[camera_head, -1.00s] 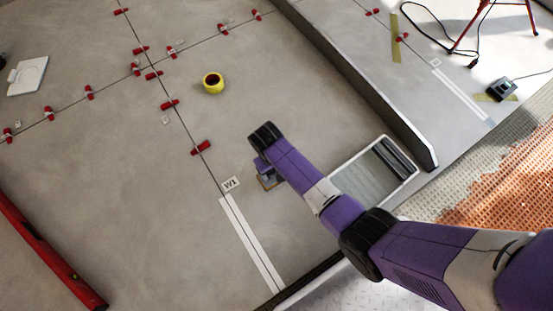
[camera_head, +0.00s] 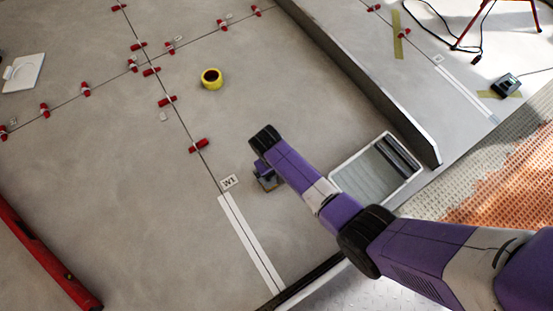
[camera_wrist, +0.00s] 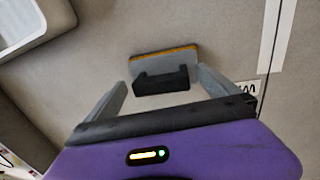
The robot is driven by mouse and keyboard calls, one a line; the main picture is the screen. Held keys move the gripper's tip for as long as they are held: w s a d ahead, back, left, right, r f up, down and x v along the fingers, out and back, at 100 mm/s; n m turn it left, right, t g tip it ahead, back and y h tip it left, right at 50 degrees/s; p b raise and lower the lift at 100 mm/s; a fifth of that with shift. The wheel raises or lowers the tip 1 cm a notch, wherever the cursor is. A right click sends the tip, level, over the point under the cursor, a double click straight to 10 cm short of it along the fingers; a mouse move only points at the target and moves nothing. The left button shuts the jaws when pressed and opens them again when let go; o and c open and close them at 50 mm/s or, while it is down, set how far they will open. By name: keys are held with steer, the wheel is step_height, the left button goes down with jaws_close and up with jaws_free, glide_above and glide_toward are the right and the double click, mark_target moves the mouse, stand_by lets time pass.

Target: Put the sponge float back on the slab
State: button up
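The sponge float shows in the wrist view as a grey plate with an orange sponge edge (camera_wrist: 180,53) and a black handle (camera_wrist: 160,81). It appears to lie on the grey slab (camera_head: 110,195), close to the W1 label. My gripper (camera_wrist: 161,78) is open; its two grey fingers stand apart on either side of the handle, with visible gaps and nothing held.
A white-rimmed tray (camera_head: 337,175) stands to the right of my wrist. A low wall edge (camera_head: 372,95) runs behind it. A yellow tape roll (camera_head: 211,79), red clips and a red level (camera_head: 40,255) lie on the slab. The slab left of my gripper is clear.

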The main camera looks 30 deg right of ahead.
mark_target(274, 179)
step_height(274, 179, up, 12)
steer(key=a+p, duration=0.1)
steer(key=p, duration=0.6)
steer(key=shift+a, duration=0.2)
steer(key=s+a+f+t+y, duration=0.15)
steer(key=s+t, duration=0.25)
steer(key=s, duration=0.5)
steer(key=s+r+t, duration=0.3)
steer(key=s+r, duration=0.2)
steer(key=s, duration=0.2)
steer(key=s+d+r+t, duration=0.1)
steer(key=s+r+t, duration=0.1)
steer(key=r, duration=0.8)
steer(key=s+d+r+t, duration=0.1)
steer(key=s+r+t, duration=0.2)
steer(key=r, duration=0.7)
steer(key=s+d+r+t, duration=0.1)
steer(key=s+r+t, duration=0.2)
steer(key=r, duration=0.7)
steer(key=shift+s, duration=1.25)
